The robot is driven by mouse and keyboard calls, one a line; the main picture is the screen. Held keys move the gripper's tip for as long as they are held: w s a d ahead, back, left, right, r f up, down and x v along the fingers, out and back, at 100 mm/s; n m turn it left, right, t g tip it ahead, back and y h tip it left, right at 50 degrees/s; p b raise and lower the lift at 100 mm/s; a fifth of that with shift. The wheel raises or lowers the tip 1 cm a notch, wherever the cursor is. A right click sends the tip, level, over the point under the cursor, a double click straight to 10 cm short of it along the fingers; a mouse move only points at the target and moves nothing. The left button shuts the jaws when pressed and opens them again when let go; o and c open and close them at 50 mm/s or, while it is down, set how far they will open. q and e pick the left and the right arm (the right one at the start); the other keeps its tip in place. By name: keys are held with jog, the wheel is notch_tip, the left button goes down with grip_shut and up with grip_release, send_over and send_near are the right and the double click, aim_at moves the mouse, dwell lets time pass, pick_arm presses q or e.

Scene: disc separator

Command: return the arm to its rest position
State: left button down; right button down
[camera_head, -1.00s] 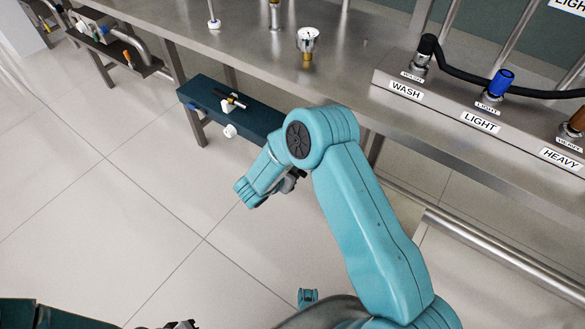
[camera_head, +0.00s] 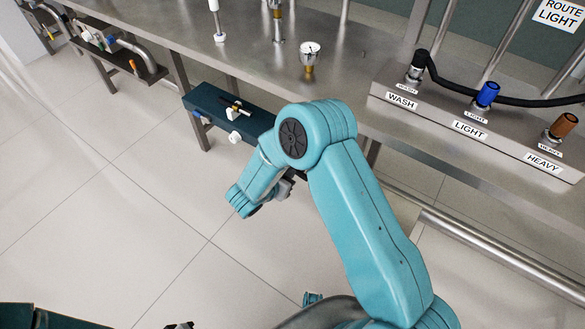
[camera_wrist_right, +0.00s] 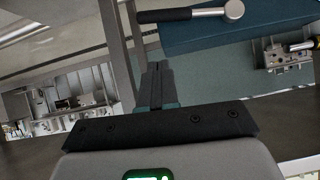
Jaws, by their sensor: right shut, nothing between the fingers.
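My right arm, teal, rises from the bottom right of the head view, bends at a round joint, and its forearm points down and left, in front of the bench. My right gripper shows in the right wrist view (camera_wrist_right: 158,68), its dark fingers together with nothing between them. In the head view the fingers are mostly hidden by the forearm. Part of my left arm shows at the bottom left of the head view, with a small grey tip at the bottom edge. Its jaws cannot be made out.
The steel bench (camera_head: 370,95) stands close beyond the right arm. A dark teal shelf (camera_head: 208,100) sticks out below its edge. A panel has black, blue (camera_head: 487,93) and brown (camera_head: 563,125) handles. A steel rail (camera_head: 500,255) runs at the right. The tiled floor at the left is clear.

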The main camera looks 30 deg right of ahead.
jog(key=v, duration=0.4)
jog(key=shift+s+p, duration=0.15)
jog(key=shift+p, duration=0.15)
jog(key=shift+r, duration=0.1)
jog(key=s+d+f+n+y, duration=0.3)
jog(key=s+f+n+y, duration=0.15)
jog(key=f, duration=0.35)
jog(key=s+a+f+n+g+y, duration=0.2)
jog(key=s+a+n+y, duration=0.25)
jog(key=s+a, duration=0.4)
jog(key=s+a+f+n+g+y, duration=0.25)
jog(key=s+a+y, duration=0.25)
jog(key=s+a, duration=0.35)
notch_tip(320, 180, up, 17)
jog(key=p, duration=1.6)
jog(key=shift+d, duration=0.45)
